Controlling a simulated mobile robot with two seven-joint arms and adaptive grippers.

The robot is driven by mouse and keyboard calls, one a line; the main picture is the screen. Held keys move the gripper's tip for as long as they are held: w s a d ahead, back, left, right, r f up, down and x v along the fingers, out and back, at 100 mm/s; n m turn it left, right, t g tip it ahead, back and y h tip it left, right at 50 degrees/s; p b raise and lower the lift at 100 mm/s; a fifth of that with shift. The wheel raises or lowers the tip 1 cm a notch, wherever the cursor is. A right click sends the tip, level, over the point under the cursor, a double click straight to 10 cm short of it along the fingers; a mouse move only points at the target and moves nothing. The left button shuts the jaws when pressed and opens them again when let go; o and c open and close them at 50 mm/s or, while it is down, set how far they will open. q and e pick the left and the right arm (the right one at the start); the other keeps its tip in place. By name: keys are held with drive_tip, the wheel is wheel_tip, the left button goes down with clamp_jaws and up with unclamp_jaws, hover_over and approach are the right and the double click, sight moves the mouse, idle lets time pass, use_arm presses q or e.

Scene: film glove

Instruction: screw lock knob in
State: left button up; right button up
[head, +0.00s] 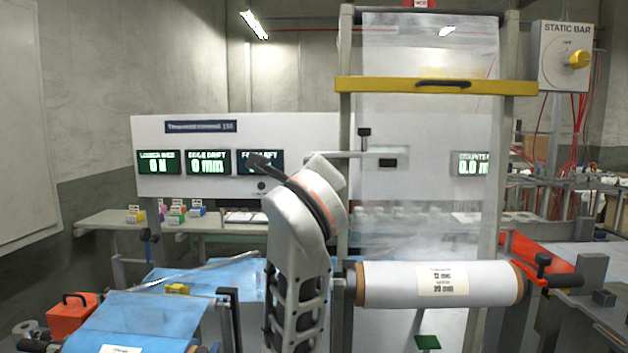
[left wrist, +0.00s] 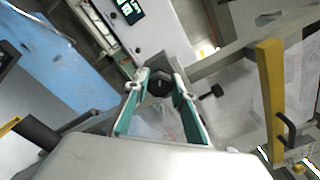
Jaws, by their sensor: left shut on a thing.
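A dark, faceted knob (left wrist: 159,84) sits between the tips of my left gripper (left wrist: 158,80) in the left wrist view. The two green-lined fingers close on it from both sides, and its far side and seat are hidden. In the head view my left arm rises in the middle, and its wrist hides the fingers and the held knob. A second black knob (head: 364,132) stands on a light bracket just right of the wrist; a similar dark knob shows in the left wrist view (left wrist: 212,91), apart from the fingers. My right gripper is not in view.
A white film roll (head: 440,284) lies right of my arm, with a clear film web (head: 430,180) above it. A yellow bar (head: 435,86) with a black handle crosses the frame. A white panel (head: 200,140) with green displays stands behind. A red box (head: 73,316) sits at left.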

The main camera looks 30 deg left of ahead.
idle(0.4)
use_arm(q)
drive_tip(key=o, duration=1.1)
drive_tip(key=shift+v, duration=3.8)
